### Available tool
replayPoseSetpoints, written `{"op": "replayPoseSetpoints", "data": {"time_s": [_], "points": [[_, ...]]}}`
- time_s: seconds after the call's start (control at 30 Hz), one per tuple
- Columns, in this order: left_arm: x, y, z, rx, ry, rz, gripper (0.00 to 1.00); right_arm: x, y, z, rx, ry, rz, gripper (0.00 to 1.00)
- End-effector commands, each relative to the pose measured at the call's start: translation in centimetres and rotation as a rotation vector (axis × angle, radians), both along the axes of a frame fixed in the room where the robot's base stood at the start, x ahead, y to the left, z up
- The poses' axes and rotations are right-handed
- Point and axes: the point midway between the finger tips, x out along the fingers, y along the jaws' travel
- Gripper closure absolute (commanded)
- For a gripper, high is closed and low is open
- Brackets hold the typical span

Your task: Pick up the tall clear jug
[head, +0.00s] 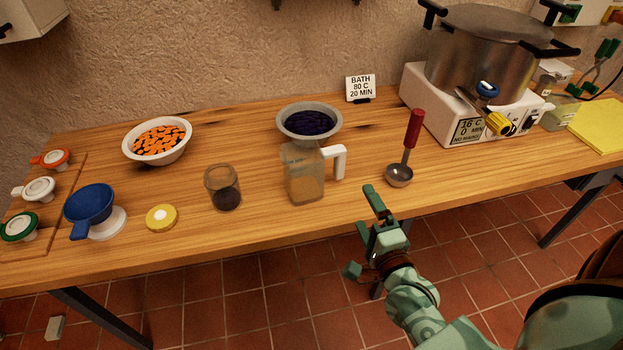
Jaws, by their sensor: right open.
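The tall clear jug (304,181) stands upright near the middle of the wooden table. It has a white handle (340,161) on its right side. The table shows through its clear wall. My right gripper (364,231) is open and empty. It is in front of the table's front edge, to the lower right of the jug and apart from it. My left gripper is not in view.
A grey bowl (310,118) of dark fruit stands behind the jug. A small glass jar (223,192) with dark contents stands to its left, and a red-handled ladle (407,157) to its right. A large pot (487,58) sits on a heater at right.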

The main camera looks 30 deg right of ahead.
Motion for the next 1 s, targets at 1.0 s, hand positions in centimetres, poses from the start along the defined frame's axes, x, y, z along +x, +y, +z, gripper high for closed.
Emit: {"op": "replayPoseSetpoints", "data": {"time_s": [1.0], "points": [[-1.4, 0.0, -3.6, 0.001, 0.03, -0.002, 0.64, 15.5, -3.0, -0.2, 0.0, 0.002, 0.001, 0.0]]}}
